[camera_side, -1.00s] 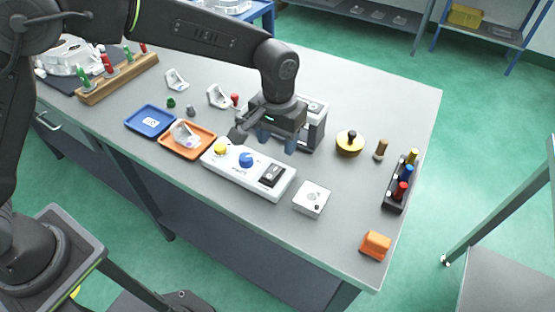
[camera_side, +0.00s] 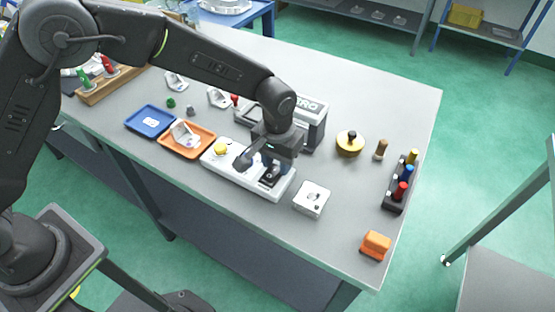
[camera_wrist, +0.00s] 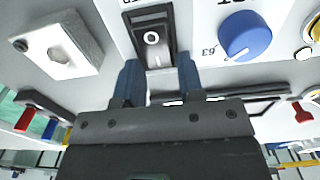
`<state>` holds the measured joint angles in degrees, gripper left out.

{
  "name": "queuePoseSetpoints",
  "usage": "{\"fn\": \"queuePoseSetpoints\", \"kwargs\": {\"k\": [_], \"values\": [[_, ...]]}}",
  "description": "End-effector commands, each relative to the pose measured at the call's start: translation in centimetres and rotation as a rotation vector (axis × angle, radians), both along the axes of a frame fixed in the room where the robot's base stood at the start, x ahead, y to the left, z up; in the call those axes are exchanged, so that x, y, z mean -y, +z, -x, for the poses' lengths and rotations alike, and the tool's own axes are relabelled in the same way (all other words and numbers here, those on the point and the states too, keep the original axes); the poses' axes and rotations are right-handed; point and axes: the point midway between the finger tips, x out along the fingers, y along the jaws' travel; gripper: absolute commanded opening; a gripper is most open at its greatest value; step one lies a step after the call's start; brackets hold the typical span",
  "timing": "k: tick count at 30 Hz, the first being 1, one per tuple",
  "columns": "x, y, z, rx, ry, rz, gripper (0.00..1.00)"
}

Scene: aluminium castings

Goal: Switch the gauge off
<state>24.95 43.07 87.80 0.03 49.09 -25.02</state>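The gauge panel (camera_side: 222,170) is a long white box on the bench with a yellow button (camera_side: 221,149), a blue knob and a black rocker switch (camera_side: 270,177). In the side view my gripper (camera_side: 276,168) is over the right half of the panel, hiding the blue knob and part of the switch. In the wrist view the rocker switch (camera_wrist: 152,36) shows a white ring mark, and the blue knob (camera_wrist: 245,36) is to its right. My gripper (camera_wrist: 160,66) is open and empty, its two blue fingers apart close to the switch's near end. Contact cannot be told.
A white block (camera_side: 311,199) sits close to the panel's right end. An orange tray (camera_side: 201,150) with a casting and a blue tray (camera_side: 150,120) lie left. A grey box (camera_side: 316,128) is behind my gripper. A plug rack (camera_side: 395,198) and orange block (camera_side: 376,246) stand right.

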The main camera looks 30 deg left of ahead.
Motion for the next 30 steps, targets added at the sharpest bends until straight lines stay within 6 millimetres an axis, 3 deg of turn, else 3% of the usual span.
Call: {"fn": "queuePoseSetpoints", "kwargs": {"k": [9,14,24,30], "values": [[0.0,0.04,-0.01,0.0,0.0,0.0,0.04],[0.01,0.17,0.07,0.03,-0.001,-0.001,0.04],[-0.01,0.6,0.65,0.266,-0.001,-0.002,0.04],[-0.03,0.64,0.68,0.297,0.0,0.0,0.04]]}}
